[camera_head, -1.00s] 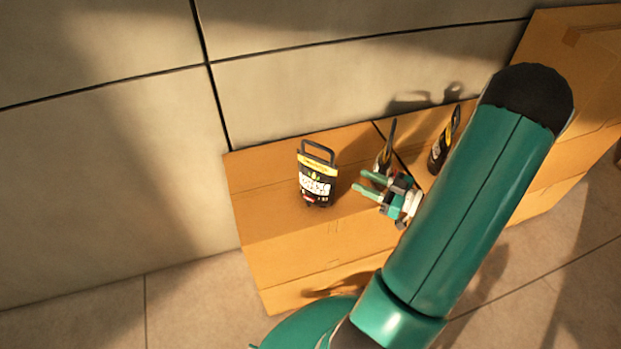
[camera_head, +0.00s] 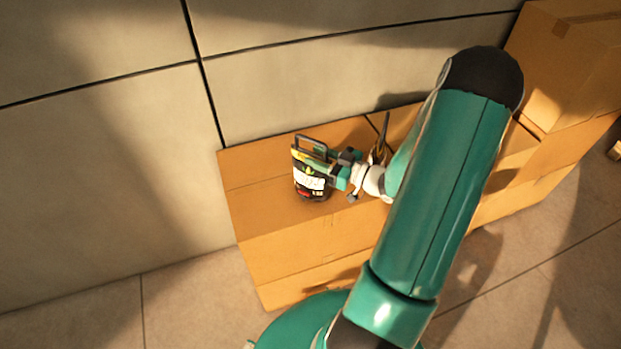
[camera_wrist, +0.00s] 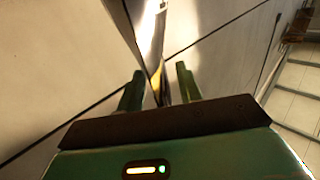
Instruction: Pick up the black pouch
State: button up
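The black pouch (camera_head: 309,182) stands upright on a cardboard box, with a yellow band, white lettering and a dark loop handle at its top. My gripper (camera_head: 326,165) is at its right side, with the fingers overlapping the pouch's right edge in the head view. In the wrist view, my gripper (camera_wrist: 160,85) has its two green fingers apart. A thin, bright and dark shape with some yellow (camera_wrist: 157,78), which looks like the pouch seen edge-on, stands between them. I see a gap on the right finger's side; contact on the left is unclear.
The cardboard box (camera_head: 255,220) stands against a grey panelled wall (camera_head: 110,180). Another upright item (camera_head: 384,130) is close to the right of my wrist, partly hidden by my arm. A taller carton (camera_head: 575,75) stands at the far right. Tiled floor lies in front.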

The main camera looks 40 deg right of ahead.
jog(key=shift+w+a, duration=0.25)
jog(key=shift+w, duration=0.2)
grip_shut()
dwell(1.1)
